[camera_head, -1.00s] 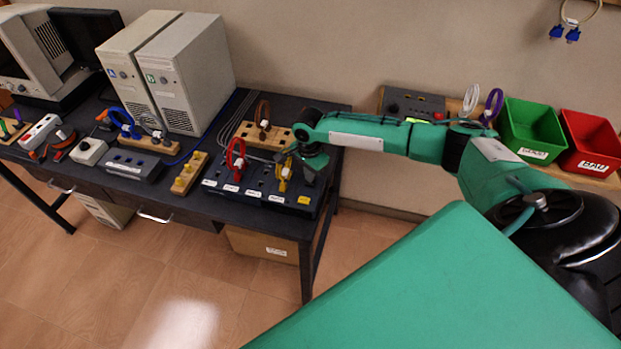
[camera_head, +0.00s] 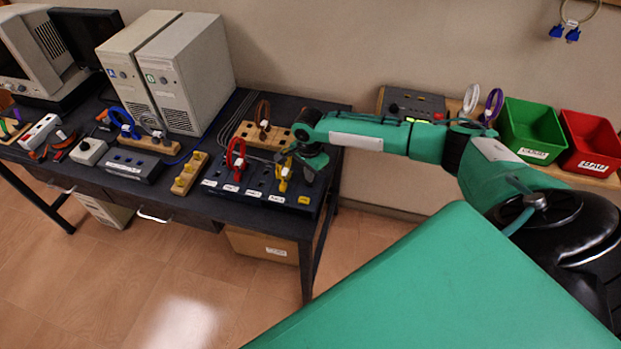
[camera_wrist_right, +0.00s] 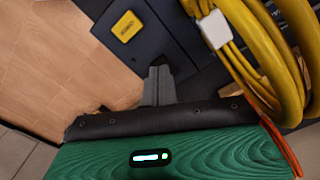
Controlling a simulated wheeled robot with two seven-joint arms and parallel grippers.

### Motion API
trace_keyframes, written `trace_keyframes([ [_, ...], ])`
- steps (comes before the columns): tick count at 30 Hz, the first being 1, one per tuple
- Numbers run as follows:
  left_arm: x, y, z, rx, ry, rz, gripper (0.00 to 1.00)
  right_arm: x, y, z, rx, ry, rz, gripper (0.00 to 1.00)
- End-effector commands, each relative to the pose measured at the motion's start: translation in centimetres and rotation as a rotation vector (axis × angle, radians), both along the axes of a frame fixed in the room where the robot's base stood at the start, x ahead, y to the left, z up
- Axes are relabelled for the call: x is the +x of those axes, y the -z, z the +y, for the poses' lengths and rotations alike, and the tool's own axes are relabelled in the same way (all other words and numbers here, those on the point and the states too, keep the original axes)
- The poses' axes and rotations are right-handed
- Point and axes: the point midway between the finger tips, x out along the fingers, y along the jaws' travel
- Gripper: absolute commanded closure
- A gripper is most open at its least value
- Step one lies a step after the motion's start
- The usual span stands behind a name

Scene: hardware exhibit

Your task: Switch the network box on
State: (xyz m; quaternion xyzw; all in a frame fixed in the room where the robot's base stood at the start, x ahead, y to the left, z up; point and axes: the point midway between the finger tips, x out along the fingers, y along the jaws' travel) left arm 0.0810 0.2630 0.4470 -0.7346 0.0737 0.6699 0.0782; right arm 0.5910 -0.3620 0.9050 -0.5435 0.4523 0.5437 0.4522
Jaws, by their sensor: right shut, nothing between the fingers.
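The dark box with a row of white labels (camera_head: 243,193) sits at the right front of the black bench. I take it for the network box. A yellow piece (camera_head: 304,200) with small dark lettering is at its front right corner. It also shows in the wrist view as a yellow rounded square (camera_wrist_right: 127,26). My right gripper (camera_head: 309,172) is over the right end of the box. In the wrist view its grey fingers (camera_wrist_right: 158,72) are shut and empty, just beside the yellow square. Whether they touch the box is unclear. My left gripper is out of view.
A red cable coil (camera_head: 235,155) and a yellow cable coil (camera_head: 284,174) stand up from the box. The yellow one is close to my gripper, with thick yellow loops (camera_wrist_right: 252,45) in the wrist view. A wooden block (camera_head: 250,134) lies behind. Beige computer towers (camera_head: 182,80) stand left.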

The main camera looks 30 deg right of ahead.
Motion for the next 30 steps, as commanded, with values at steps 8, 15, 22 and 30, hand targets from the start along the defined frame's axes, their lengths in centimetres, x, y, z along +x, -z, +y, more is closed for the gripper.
trace_keyframes([
  [8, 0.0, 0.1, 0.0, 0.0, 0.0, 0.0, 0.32, 0.0, 0.2, 0.0, 0.0, 0.0, 0.0, 1.0],
  [15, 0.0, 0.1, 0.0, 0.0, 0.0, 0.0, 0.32, 0.0, 0.6, 0.0, 0.0, 0.0, 0.0, 1.0],
  [22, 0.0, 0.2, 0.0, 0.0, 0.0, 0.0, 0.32, 0.0, 0.9, 0.0, 0.0, 0.0, 0.0, 1.0],
  [30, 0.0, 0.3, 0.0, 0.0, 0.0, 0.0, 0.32, 0.0, 1.3, 0.0, 0.001, 0.0, 0.0, 1.0],
])
